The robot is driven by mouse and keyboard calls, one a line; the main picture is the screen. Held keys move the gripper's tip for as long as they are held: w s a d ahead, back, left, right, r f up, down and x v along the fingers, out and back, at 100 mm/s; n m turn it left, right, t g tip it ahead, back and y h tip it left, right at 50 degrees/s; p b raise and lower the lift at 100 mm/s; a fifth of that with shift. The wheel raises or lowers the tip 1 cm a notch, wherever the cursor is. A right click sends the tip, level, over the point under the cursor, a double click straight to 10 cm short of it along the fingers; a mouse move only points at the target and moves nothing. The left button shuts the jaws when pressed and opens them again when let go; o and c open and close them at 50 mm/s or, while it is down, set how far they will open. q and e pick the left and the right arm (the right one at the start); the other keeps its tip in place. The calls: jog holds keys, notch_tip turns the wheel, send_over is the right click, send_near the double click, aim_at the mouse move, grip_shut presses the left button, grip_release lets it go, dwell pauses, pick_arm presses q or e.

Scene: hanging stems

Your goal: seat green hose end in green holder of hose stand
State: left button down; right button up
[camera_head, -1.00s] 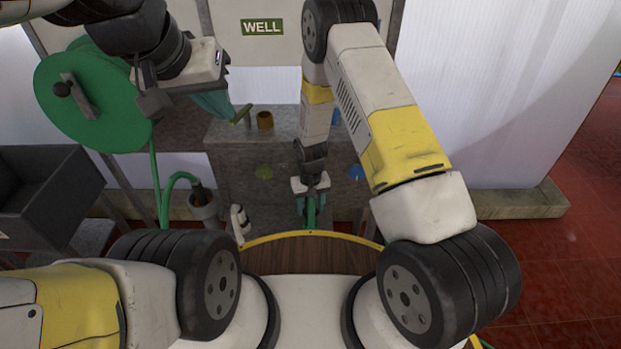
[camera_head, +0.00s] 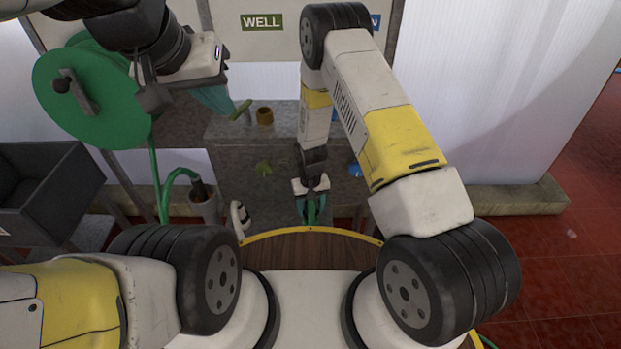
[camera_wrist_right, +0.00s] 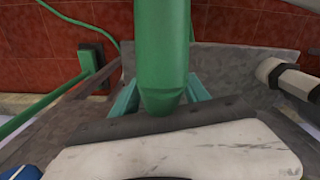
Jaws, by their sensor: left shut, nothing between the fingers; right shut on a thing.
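My right gripper (camera_head: 312,192) is low in front of the grey stand (camera_head: 220,130), shut on a green tube, which I take to be the green hose end (camera_head: 312,210). In the right wrist view the green tube (camera_wrist_right: 161,50) stands upright between the teal fingers, its tapered lower end near the white gripper body. My left gripper (camera_head: 218,98) is shut and empty at the stand's upper left. A green tilted piece (camera_head: 241,110) is beside its fingertips; I cannot tell whether this is the green holder. A brown ring (camera_head: 265,116) sits on the stand's top.
A green reel (camera_head: 90,95) stands at left; a green hose (camera_head: 155,180) runs near a grey cup (camera_head: 203,207). A dark bin (camera_head: 45,190) is below left.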

jog(key=shift+f, duration=0.8)
jog(key=shift+f, duration=0.3)
dwell(0.3)
jog(key=o, duration=1.5)
jog(key=shift+c, duration=0.2)
